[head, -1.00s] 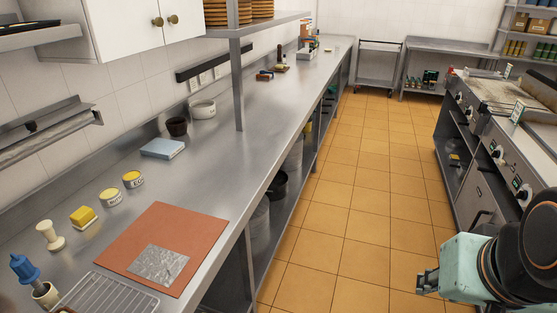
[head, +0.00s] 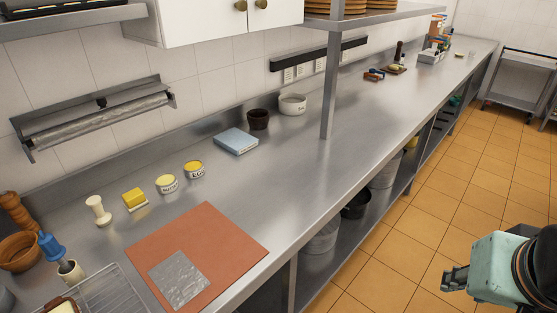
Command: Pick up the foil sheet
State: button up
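The foil sheet (head: 180,279) is a small crinkled silver square. It lies flat on the front part of a reddish-brown mat (head: 212,239) on the steel counter, at the lower left of the head view. My gripper (head: 449,280) is at the lower right, over the tiled floor and well apart from the counter and the foil. Its fingers are small in the view and point left; I cannot tell how far apart they are. Nothing shows between them.
A wire rack (head: 103,292) stands left of the mat. A foil roll dispenser (head: 100,127) is on the wall. A shelf post (head: 330,95) rises from the counter. Open floor lies right.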

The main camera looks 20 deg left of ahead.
aim_at(178, 280)
jog(key=i+u, duration=0.15)
jog(key=u, duration=0.25)
jog(key=i+u, duration=0.1)
jog(key=u, duration=0.3)
jog(key=i+l+u, duration=0.1)
jog(key=u, duration=0.3)
jog(key=i, duration=0.05)
